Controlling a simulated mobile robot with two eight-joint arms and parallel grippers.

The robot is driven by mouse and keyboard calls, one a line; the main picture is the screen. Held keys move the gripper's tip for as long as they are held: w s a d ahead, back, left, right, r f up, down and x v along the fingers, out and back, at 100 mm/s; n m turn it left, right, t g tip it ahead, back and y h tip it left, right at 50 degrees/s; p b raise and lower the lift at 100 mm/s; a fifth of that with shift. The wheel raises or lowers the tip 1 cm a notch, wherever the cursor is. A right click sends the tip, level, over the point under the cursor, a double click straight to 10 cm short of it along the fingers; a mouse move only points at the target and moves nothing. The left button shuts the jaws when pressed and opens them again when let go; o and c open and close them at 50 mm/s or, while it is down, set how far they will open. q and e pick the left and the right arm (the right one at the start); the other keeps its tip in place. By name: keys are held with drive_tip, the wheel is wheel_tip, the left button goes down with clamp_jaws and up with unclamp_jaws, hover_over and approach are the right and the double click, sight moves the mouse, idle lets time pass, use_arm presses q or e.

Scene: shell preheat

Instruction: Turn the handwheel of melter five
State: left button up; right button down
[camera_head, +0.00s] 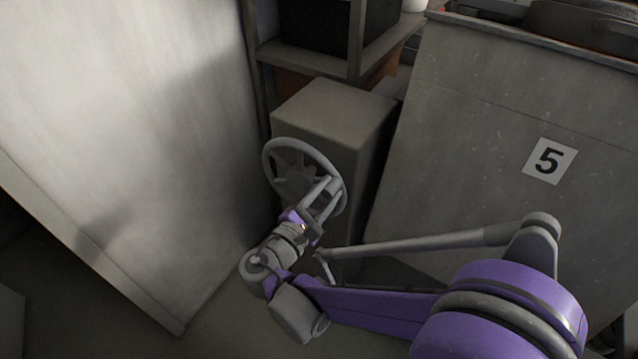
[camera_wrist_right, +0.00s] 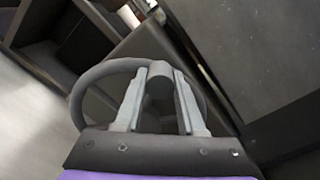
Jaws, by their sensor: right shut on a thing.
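The grey handwheel (camera_head: 272,151) stands on the front of a grey box-shaped housing (camera_head: 335,105) beside the melter body (camera_head: 480,120), which bears a white plate with the number 5 (camera_head: 549,161). My right gripper (camera_head: 329,192) is at the lower right of the wheel, shut on the wheel. In the right wrist view the two fingers (camera_wrist_right: 160,95) lie either side of a grey rounded part of the wheel, and the rim (camera_wrist_right: 82,88) curves away to the left. The hub is partly hidden by the gripper. My left gripper is not in view.
A large pale panel (camera_head: 120,100) stands close on the left of the wheel. A dark shelf (camera_head: 310,60) is behind the housing. The melter's sloping face fills the right side. Some bare floor (camera_head: 215,325) shows below the wheel.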

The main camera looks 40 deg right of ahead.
drive_tip(key=f+m+b, duration=0.1)
drive_tip(key=f+m, duration=0.1)
drive_tip(key=s+f+m+b, duration=0.1)
drive_tip(key=f+m+b, duration=0.1)
drive_tip(key=f+m, duration=0.1)
drive_tip(key=f+m+b, duration=0.2)
drive_tip(key=f+m, duration=0.1)
drive_tip(key=shift+s+d+f, duration=0.2)
drive_tip(key=shift+d, duration=0.05)
drive_tip(key=shift+w+a+f+m+b, duration=0.15)
drive_tip(key=shift+f+m+b, duration=0.15)
drive_tip(key=shift+f+m, duration=0.2)
drive_tip(key=shift+w+f+m+b, duration=0.25)
drive_tip(key=shift+f+m, duration=0.2)
drive_tip(key=shift+m, duration=0.2)
drive_tip(key=shift+w+a+f+m+b, duration=0.1)
drive_tip(key=shift+f+m+b, duration=0.2)
drive_tip(key=shift+f+m, duration=0.2)
drive_tip(key=c, duration=0.5)
unclamp_jaws()
approach(339, 209)
drive_tip(key=a+f, duration=0.1)
drive_tip(key=a, duration=0.1)
drive_tip(key=a+f, duration=0.1)
drive_tip(key=a, duration=0.1)
drive_tip(key=shift+s+f, duration=0.3)
drive_tip(key=shift+f, duration=0.1)
